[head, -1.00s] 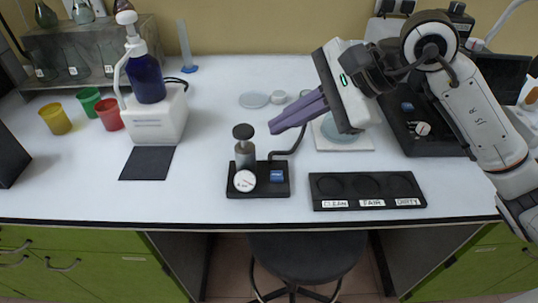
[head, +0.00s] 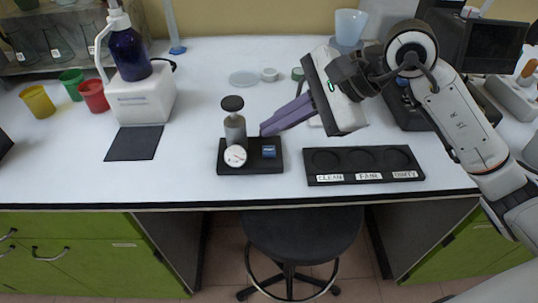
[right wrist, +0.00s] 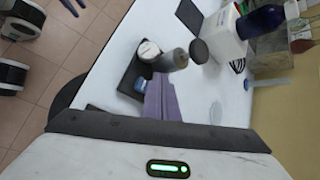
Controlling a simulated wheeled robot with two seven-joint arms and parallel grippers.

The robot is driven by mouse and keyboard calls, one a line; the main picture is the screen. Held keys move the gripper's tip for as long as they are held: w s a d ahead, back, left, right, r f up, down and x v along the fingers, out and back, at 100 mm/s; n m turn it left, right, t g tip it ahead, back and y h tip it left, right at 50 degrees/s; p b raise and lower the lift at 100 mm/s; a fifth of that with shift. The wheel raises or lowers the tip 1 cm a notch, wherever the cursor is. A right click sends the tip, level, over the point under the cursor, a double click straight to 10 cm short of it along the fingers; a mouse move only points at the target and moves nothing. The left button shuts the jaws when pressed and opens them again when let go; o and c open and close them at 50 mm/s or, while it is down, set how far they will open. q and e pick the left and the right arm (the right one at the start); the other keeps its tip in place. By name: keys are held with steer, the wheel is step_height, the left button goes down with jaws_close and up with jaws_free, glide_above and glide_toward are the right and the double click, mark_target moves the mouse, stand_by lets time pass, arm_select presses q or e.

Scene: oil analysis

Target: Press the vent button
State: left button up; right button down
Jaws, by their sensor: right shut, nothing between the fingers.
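A small device with a black base (head: 226,168) stands near the front edge of the table. It carries a grey cylinder with a black knob (head: 232,103), a white round gauge (head: 235,156) and a blue button (head: 269,151), which I take to be the vent button. My right gripper (head: 264,130) is shut and empty. Its purple fingers point down and left, with the tips just above and behind the blue button in the head view. In the right wrist view the blue button (right wrist: 140,85) shows right beside the fingertips; contact cannot be told. My left gripper is not in view.
A black tray labelled CLEAN, FAIR and DIRTY (head: 364,177) lies right of the device. A white box (head: 146,101) with a blue pump bottle (head: 127,54) stands left, by a dark mat (head: 134,144). A stool (head: 302,228) is in front.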

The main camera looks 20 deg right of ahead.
mark_target(269, 151)
step_height(269, 151, down, 2)
steer(key=shift+f+b, duration=0.1)
steer(key=shift+b, duration=0.45)
stand_by(0.5)
stand_by(0.8)
steer(key=shift+f+b, duration=0.35)
steer(key=shift+b, duration=0.25)
